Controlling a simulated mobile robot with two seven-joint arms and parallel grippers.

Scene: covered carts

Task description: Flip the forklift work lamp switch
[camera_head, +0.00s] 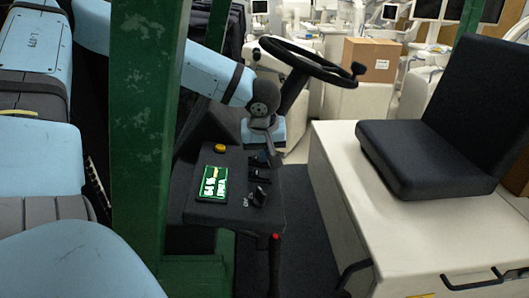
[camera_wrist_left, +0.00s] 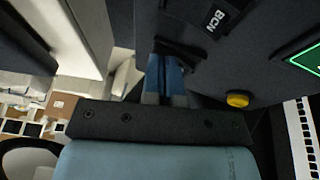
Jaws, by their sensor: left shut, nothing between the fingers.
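The dark console (camera_head: 190,212) has a row of black switches along its right side: a far one (camera_head: 262,159), a middle one (camera_head: 258,176) and a near one (camera_head: 258,196). I cannot read which is the work lamp switch. My left gripper (camera_head: 269,150) is shut and empty at the console's far right edge, close to the far switch. In the left wrist view, its blue fingertips (camera_wrist_left: 166,62) are beside a dark switch (camera_wrist_left: 180,47) near a "BCN" label (camera_wrist_left: 215,19); contact is unclear. My right gripper is not in view.
A yellow button (camera_head: 220,148) and a green display (camera_head: 214,183) are on the console. A green post (camera_head: 145,130) stands to the left, in front of my left arm. The steering wheel (camera_head: 305,60) is above and beyond; a red-tipped lever (camera_head: 275,255) is nearer. A black seat (camera_head: 425,155) is right.

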